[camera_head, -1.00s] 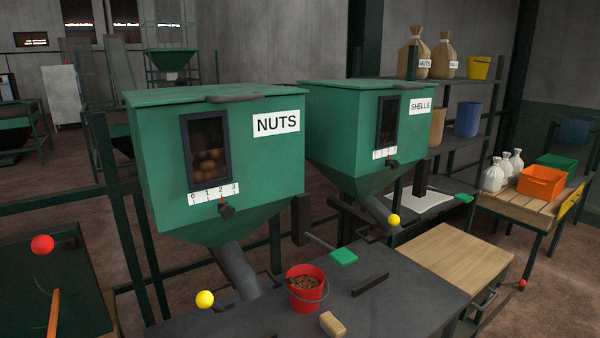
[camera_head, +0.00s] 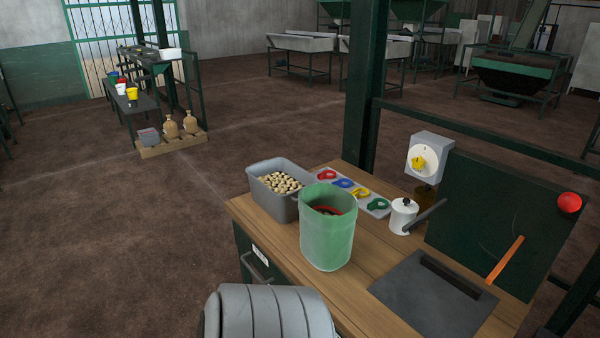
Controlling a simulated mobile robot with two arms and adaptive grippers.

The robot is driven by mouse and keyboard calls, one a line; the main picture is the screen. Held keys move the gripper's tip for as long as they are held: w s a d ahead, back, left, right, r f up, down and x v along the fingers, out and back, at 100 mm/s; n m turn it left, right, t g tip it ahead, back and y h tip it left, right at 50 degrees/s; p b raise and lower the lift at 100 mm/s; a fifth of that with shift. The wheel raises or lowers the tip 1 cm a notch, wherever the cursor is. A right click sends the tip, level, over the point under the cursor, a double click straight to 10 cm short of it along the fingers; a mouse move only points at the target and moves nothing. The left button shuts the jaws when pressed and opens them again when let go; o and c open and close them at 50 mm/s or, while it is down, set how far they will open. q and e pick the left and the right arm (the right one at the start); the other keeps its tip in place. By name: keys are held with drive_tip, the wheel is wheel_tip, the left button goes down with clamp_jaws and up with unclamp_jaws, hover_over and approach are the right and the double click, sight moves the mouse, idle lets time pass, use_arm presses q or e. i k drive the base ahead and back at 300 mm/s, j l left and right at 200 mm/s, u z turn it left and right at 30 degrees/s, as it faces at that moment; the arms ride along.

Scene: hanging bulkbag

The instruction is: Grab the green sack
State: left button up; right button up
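A green, open-topped, upright sack-like container (camera_head: 327,238) stands on the wooden bench, right of the grey bin. Something red and dark shows inside its mouth. Its surface looks soft and slightly see-through; I cannot tell its material for certain. A grey ribbed arm part of mine is at the bottom centre, in front of the bench's near edge and below the green sack. Neither of my grippers is in view.
The wooden bench (camera_head: 255,225) also holds a grey bin (camera_head: 283,208) of pale nuts, a tray of coloured rings (camera_head: 360,190), a white pot (camera_head: 403,214) and a dark plate (camera_head: 430,300). A dark post (camera_head: 368,85) rises behind. Open floor lies left.

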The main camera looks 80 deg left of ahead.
sight(328, 212)
drive_tip(key=u, duration=2.3)
